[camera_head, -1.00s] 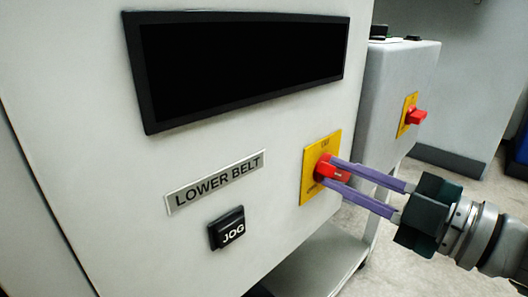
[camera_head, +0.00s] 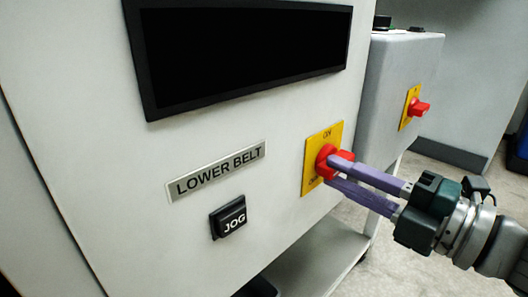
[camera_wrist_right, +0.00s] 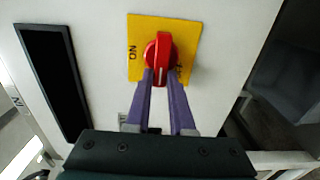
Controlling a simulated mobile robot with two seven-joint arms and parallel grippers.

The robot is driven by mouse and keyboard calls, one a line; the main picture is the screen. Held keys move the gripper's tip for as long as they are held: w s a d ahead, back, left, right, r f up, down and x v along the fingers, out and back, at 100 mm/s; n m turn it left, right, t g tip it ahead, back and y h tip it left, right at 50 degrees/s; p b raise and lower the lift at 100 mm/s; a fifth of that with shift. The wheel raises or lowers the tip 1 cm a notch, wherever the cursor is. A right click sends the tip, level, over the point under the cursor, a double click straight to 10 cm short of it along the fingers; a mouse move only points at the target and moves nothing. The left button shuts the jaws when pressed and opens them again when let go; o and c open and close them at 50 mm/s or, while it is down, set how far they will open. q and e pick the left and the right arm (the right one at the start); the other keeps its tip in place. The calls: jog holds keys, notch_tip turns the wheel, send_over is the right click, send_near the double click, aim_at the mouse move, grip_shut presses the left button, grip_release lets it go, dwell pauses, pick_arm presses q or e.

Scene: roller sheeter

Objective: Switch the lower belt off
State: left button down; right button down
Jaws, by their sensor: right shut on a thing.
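The red rotary knob (camera_head: 323,158) sits on a yellow plate (camera_head: 336,136), right of the LOWER BELT label (camera_head: 216,171). My right gripper (camera_head: 331,171) reaches in from the right with its purple fingers closed on the knob's grip bar. In the right wrist view the knob (camera_wrist_right: 158,55) shows between and beyond the fingertips (camera_wrist_right: 161,76), its white line pointing toward the gripper. The plate (camera_wrist_right: 186,26) reads ON on its left there; the marking on its right is partly hidden by a finger. My left gripper is not in view.
A black JOG button (camera_head: 229,216) is below the label, and a dark screen (camera_head: 245,55) is above. A second red knob (camera_head: 418,108) on a yellow plate is on the grey cabinet (camera_head: 402,70) behind. Floor shows at the right.

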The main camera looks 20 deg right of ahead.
dwell(0.3)
jog(key=c, duration=0.8)
grip_release()
jog(key=p+v, duration=0.1)
jog(key=v, duration=0.9)
jog(key=shift+p, duration=0.4)
